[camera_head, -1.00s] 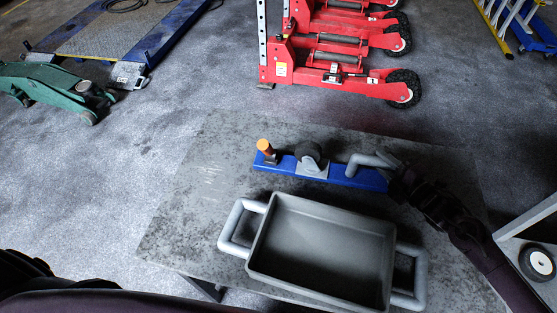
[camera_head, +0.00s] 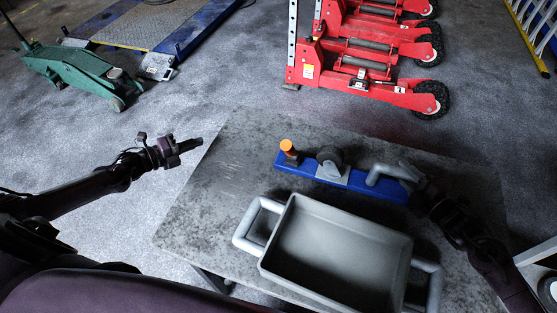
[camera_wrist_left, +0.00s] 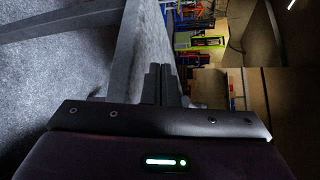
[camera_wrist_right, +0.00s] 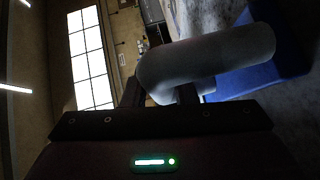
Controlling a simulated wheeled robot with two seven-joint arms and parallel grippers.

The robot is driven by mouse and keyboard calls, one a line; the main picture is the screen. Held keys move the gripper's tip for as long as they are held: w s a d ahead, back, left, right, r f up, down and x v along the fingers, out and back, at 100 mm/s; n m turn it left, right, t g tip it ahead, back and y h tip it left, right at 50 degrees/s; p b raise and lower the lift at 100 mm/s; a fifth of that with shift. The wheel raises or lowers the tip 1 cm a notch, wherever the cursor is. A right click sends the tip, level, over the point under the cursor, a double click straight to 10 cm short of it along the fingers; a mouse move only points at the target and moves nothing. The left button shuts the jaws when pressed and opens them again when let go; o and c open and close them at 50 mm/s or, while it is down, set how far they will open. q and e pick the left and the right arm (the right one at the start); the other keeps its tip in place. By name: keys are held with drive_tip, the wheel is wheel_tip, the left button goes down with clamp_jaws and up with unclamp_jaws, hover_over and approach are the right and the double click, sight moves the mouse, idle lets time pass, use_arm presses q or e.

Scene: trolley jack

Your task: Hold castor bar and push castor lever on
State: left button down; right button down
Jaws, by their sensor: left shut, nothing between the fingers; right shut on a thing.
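The castor bar (camera_head: 350,182) is a blue bar lying on the grey table top. It carries a dark castor wheel (camera_head: 330,157) in a grey fork, an orange-topped castor lever (camera_head: 288,146) at its left end and a grey bent handle (camera_head: 380,169) at its right end. My right gripper (camera_head: 411,177) is shut on this handle, whose thick grey tube (camera_wrist_right: 210,58) fills the right wrist view. My left gripper (camera_head: 198,144) is shut and empty, near the table's left edge, left of the lever and apart from it. Its closed fingers (camera_wrist_left: 160,78) show in the left wrist view.
A grey tray (camera_head: 335,250) with two tube handles stands on the table (camera_head: 215,190) in front of the bar. Red jacks (camera_head: 375,80) and a green trolley jack (camera_head: 80,70) stand on the floor beyond. The table's left part is clear.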

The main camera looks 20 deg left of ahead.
sight(289, 151)
use_arm(q)
drive_tip(key=d+r+m+h, duration=0.1)
drive_tip(key=d+r+m+g+h, duration=0.1)
drive_tip(key=d, duration=0.1)
drive_tip(key=shift+s+d+r+m, duration=0.15)
drive_tip(key=shift+d+m, duration=0.05)
drive_tip(key=shift+m, duration=0.1)
drive_tip(key=s+d+m+h, duration=0.1)
drive_tip(key=d, duration=0.1)
drive_tip(key=d+m+g+h, duration=0.1)
drive_tip(key=d, duration=0.2)
drive_tip(key=s+d+m+h, duration=0.1)
drive_tip(key=d, duration=0.1)
drive_tip(key=shift+s+d+r+g+h, duration=0.15)
drive_tip(key=shift+s+r+g+h, duration=0.15)
drive_tip(key=shift+s+r+g, duration=0.1)
drive_tip(key=s+d+r+m+g+h, duration=0.2)
drive_tip(key=s+d+m+h, duration=0.1)
drive_tip(key=d, duration=0.4)
drive_tip(key=shift+s+d+r+m+h, duration=0.3)
drive_tip(key=shift+s+d+m+h, duration=0.1)
drive_tip(key=shift+s+h, duration=0.2)
drive_tip(key=x, duration=1)
